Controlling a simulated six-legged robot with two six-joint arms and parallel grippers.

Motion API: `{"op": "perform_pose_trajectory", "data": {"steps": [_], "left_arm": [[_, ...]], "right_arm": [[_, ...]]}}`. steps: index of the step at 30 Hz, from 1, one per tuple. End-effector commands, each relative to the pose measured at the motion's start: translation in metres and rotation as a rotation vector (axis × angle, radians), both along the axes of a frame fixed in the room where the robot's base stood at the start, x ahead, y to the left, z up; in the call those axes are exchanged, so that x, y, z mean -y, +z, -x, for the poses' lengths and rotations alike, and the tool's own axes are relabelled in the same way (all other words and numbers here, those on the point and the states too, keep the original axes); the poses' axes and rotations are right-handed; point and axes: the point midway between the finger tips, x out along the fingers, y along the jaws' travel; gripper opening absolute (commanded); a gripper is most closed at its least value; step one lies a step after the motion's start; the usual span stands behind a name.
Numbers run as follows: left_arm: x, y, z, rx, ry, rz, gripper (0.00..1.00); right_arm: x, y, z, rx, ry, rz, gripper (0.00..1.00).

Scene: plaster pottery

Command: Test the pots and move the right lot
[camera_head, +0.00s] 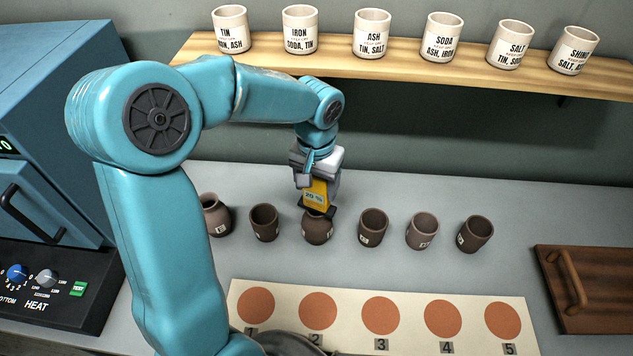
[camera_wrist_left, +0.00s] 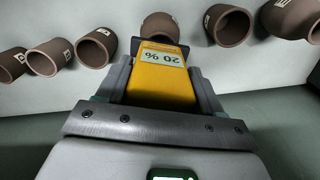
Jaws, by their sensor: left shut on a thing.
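My left gripper (camera_head: 317,182) is shut on a yellow meter (camera_head: 316,194) and points it down at the third brown pot from the left (camera_head: 318,230). The meter's display shows 20 % upside down in the left wrist view (camera_wrist_left: 162,57). Its lower end hides part of that pot's mouth; I cannot tell how deep it reaches. Other brown pots stand in the row: the leftmost (camera_head: 215,217), the second (camera_head: 264,223), the fourth (camera_head: 372,228), the fifth (camera_head: 421,231) and the rightmost (camera_head: 475,235). Most show a small pale label. My right gripper is not in view.
A pale mat (camera_head: 350,339) with numbered orange discs lies in front of the pots. A wooden board with a handle (camera_head: 592,318) lies at right. A blue kiln (camera_head: 55,110) with a HEAT panel (camera_head: 40,300) stands at left. Lettered white cups (camera_head: 371,35) stand on the wooden shelf (camera_head: 400,70).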

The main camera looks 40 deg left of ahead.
Motion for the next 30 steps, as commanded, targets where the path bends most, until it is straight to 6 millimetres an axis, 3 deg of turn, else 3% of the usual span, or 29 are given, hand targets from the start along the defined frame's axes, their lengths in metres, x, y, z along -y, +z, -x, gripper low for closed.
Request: {"op": "perform_pose_trajectory", "data": {"steps": [5, 30], "left_arm": [[0.0, 0.002, 0.001, -0.004, -0.001, 0.001, 0.42], [0.0, 0.071, 0.0, 0.0, 0.0, 0.0, 0.42]], "right_arm": [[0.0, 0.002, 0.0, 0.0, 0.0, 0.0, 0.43], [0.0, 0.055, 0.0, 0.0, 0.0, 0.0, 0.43]]}}
